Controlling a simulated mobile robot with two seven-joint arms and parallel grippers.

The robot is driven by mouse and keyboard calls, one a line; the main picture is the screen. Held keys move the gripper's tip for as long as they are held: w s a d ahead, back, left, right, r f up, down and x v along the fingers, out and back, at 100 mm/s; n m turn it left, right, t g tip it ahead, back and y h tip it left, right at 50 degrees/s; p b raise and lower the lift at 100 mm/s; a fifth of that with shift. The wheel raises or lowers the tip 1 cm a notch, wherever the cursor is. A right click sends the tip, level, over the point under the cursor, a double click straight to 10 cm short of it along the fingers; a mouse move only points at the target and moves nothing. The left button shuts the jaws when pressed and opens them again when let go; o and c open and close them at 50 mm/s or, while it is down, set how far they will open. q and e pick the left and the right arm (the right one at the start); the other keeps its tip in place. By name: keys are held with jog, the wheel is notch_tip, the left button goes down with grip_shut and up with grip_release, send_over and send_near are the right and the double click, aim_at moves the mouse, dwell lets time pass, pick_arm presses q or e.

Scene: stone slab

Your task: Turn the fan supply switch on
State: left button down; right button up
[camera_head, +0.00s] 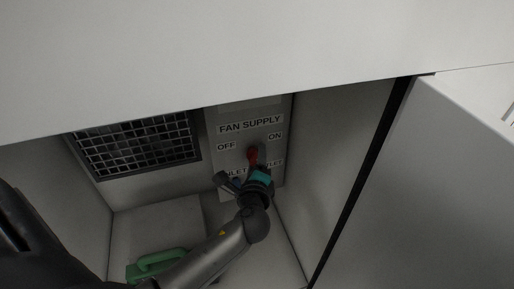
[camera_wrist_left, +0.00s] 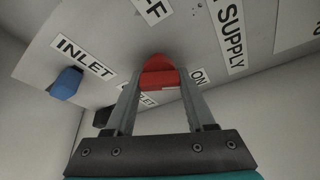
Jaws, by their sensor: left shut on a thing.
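The red fan supply switch (camera_head: 252,157) is on a grey panel (camera_head: 225,163) at the back of the cabinet, below the FAN SUPPLY label and between the OFF and ON labels. My left gripper (camera_head: 257,158) reaches up to it from below. In the left wrist view the red switch (camera_wrist_left: 158,77) sits between the two fingers of my left gripper (camera_wrist_left: 161,85), which are shut on it. The ON label is just to its right there. The fingers hide part of the switch, so its exact angle is hard to tell. My right gripper is not in view.
A barred vent (camera_head: 138,146) is left of the panel. A green handle (camera_head: 158,262) is low in the cabinet. The cabinet's right wall (camera_head: 325,150) and open door (camera_head: 440,180) bound the right side.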

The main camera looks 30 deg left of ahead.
pick_arm(q)
jog(key=shift+m+g, duration=0.6)
jog(key=shift+m, duration=0.2)
jog(key=shift+c, duration=1.2)
grip_release()
jog(key=b+v, duration=0.1)
jog(key=v, duration=1.4)
jog(key=shift+d+f, duration=0.1)
jog(key=shift+d, duration=0.05)
